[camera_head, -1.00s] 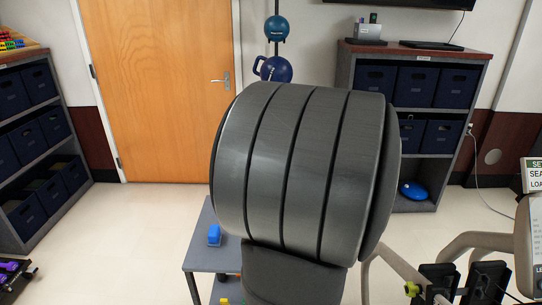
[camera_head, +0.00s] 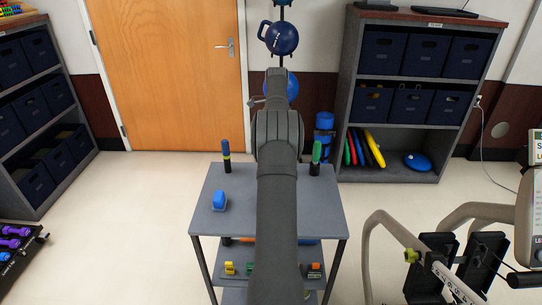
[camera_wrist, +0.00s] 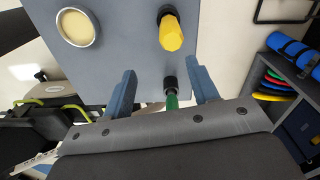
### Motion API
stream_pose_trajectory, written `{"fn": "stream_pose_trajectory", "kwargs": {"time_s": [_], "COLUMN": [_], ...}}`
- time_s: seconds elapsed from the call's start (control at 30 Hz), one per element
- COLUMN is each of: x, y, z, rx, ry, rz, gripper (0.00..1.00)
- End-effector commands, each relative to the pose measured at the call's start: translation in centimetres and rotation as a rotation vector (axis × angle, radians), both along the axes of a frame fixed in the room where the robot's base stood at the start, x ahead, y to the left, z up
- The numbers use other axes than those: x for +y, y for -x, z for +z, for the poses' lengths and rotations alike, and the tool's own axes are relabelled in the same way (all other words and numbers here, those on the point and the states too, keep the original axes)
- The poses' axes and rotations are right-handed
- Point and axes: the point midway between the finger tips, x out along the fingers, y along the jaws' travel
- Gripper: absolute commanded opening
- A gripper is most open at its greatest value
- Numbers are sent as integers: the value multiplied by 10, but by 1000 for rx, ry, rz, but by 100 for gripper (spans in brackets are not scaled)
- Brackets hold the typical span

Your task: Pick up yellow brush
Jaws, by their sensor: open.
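The yellow brush (camera_wrist: 171,36) shows at the top of the wrist view, with a yellow end and a black end. It stands or lies on the grey cart top (camera_wrist: 130,50); I cannot tell which. My gripper (camera_wrist: 161,72) is open, its two blue-grey fingers apart and nothing held between them. The yellow brush is beyond the fingertips, slightly right of the middle of the gap. A green brush (camera_wrist: 171,102) with a black end is nearer, in the gap as seen. In the head view my arm hides the yellow brush and my fingertips.
A round cream-filled dish (camera_wrist: 76,27) is left in the wrist view. A shelf unit (camera_head: 345,95) stands behind right.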

Motion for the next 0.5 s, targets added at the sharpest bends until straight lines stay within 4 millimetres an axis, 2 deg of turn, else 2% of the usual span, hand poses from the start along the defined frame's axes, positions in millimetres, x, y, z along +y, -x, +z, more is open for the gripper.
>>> {"fn": "stream_pose_trajectory", "kwargs": {"time_s": [0.1,0.2,0.5], "x": [16,22,22], "y": [-12,-15,-16], "z": [-10,-14,-41], "rx": [-7,-10,-11], "ry": [-4,-6,-7], "rz": [-13,-20,-21], "gripper": [54,54,54]}}
